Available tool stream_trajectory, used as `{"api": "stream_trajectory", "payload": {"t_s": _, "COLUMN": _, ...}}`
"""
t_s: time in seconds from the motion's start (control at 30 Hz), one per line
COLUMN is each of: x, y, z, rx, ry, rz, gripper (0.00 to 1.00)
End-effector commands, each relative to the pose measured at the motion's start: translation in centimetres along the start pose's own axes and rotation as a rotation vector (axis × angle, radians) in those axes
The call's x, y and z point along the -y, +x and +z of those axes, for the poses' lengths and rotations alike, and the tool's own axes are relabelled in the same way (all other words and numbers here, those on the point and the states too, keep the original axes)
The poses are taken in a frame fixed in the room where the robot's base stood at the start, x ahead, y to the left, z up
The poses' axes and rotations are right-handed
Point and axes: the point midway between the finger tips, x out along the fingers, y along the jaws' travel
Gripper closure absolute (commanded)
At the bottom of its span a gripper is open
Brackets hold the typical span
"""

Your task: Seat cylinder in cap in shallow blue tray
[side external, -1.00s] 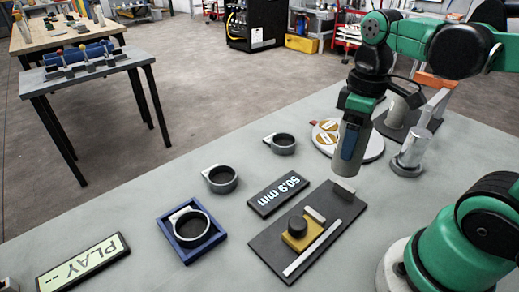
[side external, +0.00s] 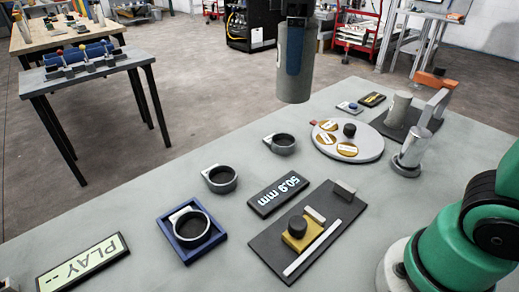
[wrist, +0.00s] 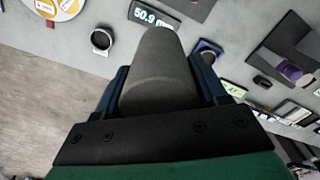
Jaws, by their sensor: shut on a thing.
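My gripper (side external: 294,68) is high above the table at the top of the side view. It is shut on a large grey cylinder (side external: 291,90), which hangs upright and clear of everything. In the wrist view the cylinder (wrist: 158,65) sits between my blue fingers. The shallow blue tray (side external: 188,262) lies at the table's front left, below and left of my gripper. A grey ring-shaped cap (side external: 209,236) with a light tab and dark opening sits in it. No cylinder stands in this cap.
Two similar caps, one behind the tray (side external: 221,186) and one farther back (side external: 281,149), stand on the table. A "50.9 mm" display (side external: 278,193), a dark fixture plate (side external: 268,247), a round turntable (side external: 368,153) and a PLAY panel (side external: 82,265) lie around them.

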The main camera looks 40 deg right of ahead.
Motion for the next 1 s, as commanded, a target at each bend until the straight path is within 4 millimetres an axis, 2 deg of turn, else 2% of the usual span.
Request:
{"api": "stream_trajectory", "payload": {"t_s": 0.03, "x": 0.9, "y": -0.2, "z": -2.1, "rx": 0.000, "ry": -0.063, "rz": 0.000, "gripper": 1.00}}
{"api": "stream_trajectory", "payload": {"t_s": 0.2, "x": 4.4, "y": -0.1, "z": -8.0, "rx": 0.000, "ry": -0.242, "rz": 0.000, "gripper": 1.00}}
{"api": "stream_trajectory", "payload": {"t_s": 0.4, "x": 9.0, "y": 0.8, "z": -12.5, "rx": 0.000, "ry": -0.398, "rz": 0.000, "gripper": 1.00}}
{"api": "stream_trajectory", "payload": {"t_s": 0.6, "x": 11.4, "y": 1.6, "z": -14.2, "rx": 0.000, "ry": -0.466, "rz": 0.000, "gripper": 1.00}}
{"api": "stream_trajectory", "payload": {"t_s": 0.73, "x": 11.6, "y": 2.7, "z": -14.5, "rx": 0.000, "ry": -0.474, "rz": 0.000, "gripper": 1.00}}
{"api": "stream_trajectory", "payload": {"t_s": 1.0, "x": 11.6, "y": 8.0, "z": -14.4, "rx": -0.001, "ry": -0.472, "rz": 0.000, "gripper": 1.00}}
